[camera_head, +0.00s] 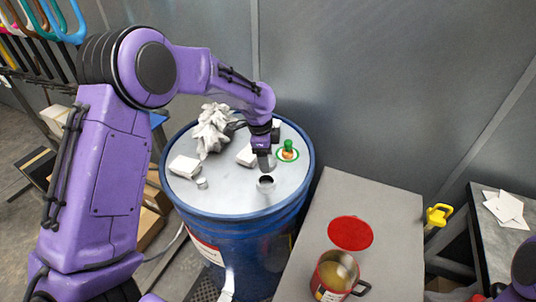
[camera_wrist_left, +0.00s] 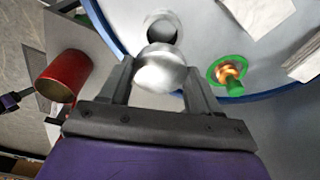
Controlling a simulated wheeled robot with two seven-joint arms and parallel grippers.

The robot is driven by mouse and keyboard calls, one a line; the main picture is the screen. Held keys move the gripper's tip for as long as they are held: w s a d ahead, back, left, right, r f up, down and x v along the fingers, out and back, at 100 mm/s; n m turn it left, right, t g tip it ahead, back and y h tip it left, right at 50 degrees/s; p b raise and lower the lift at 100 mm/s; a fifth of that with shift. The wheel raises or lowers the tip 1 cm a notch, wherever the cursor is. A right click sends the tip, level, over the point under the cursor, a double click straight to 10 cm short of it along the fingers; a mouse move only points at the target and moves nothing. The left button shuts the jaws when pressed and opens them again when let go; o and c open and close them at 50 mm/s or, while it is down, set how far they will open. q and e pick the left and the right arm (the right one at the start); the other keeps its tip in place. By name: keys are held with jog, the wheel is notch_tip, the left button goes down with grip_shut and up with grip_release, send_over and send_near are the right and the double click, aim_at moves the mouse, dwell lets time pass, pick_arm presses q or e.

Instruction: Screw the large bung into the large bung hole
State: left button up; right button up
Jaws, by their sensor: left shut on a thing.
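My left gripper (camera_head: 264,167) reaches down over the top of the blue drum (camera_head: 240,205). In the left wrist view my left gripper (camera_wrist_left: 160,88) is shut on the large bung (camera_wrist_left: 158,72), a round, shiny metal plug between the fingers. The large bung hole (camera_head: 266,183) is a raised metal ring with a dark opening near the drum's front edge. It also shows in the left wrist view (camera_wrist_left: 162,25), just beyond the bung and partly hidden by it. Whether they touch is unclear. Of my right arm only a purple part (camera_head: 524,268) shows at the right edge.
On the drum lie a green-ringed brass fitting (camera_head: 288,150), white blocks (camera_head: 184,166), a small metal cap (camera_head: 202,183) and a crumpled white rag (camera_head: 212,130). A grey bench (camera_head: 385,220) at right carries a red disc (camera_head: 350,233) and a red can (camera_head: 328,278).

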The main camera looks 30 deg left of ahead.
pick_arm(q)
jog(key=shift+s+a+r, duration=0.1)
jog(key=shift+s, duration=0.1)
jog(key=shift+a, duration=0.1)
jog(key=shift+f, duration=0.55)
jog(key=f, duration=0.1)
jog(key=f+b, duration=0.1)
jog(key=shift+w+f, duration=0.2)
jog(key=shift+f, duration=0.15)
jog(key=shift+s+f+b, duration=0.1)
jog(key=shift+f+b, duration=0.35)
jog(key=shift+f, duration=0.25)
jog(key=shift+p, duration=0.4)
